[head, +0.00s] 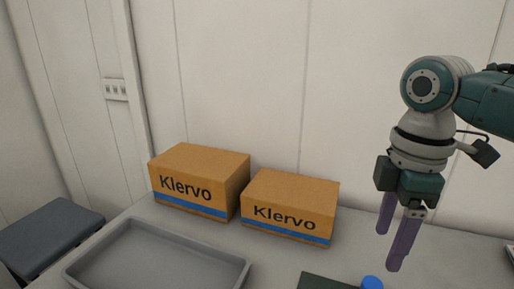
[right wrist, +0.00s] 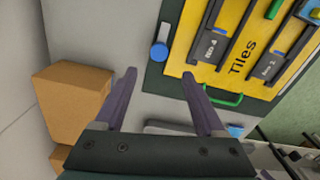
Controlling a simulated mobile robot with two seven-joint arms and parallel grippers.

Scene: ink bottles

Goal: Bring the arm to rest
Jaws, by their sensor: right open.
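My right gripper (head: 388,251) hangs fingers-down at the right of the head view, above the worktop, open and empty. In the right wrist view its two purple fingers (right wrist: 158,74) are apart with nothing between them. A blue-capped bottle (head: 372,283) shows at the bottom edge of the head view, mostly cut off. A bottle with a blue end (right wrist: 159,50) shows beyond the fingertips in the right wrist view, apart from them. My left gripper is in neither view.
Two cardboard Klervo boxes (head: 200,182) (head: 289,208) stand against the wall. A grey tray (head: 245,264) lies in front of them. A dark green mat (head: 318,281) is at the bottom. A yellow "Tiles" board (right wrist: 232,82) and a green handle (right wrist: 222,98) show in the right wrist view.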

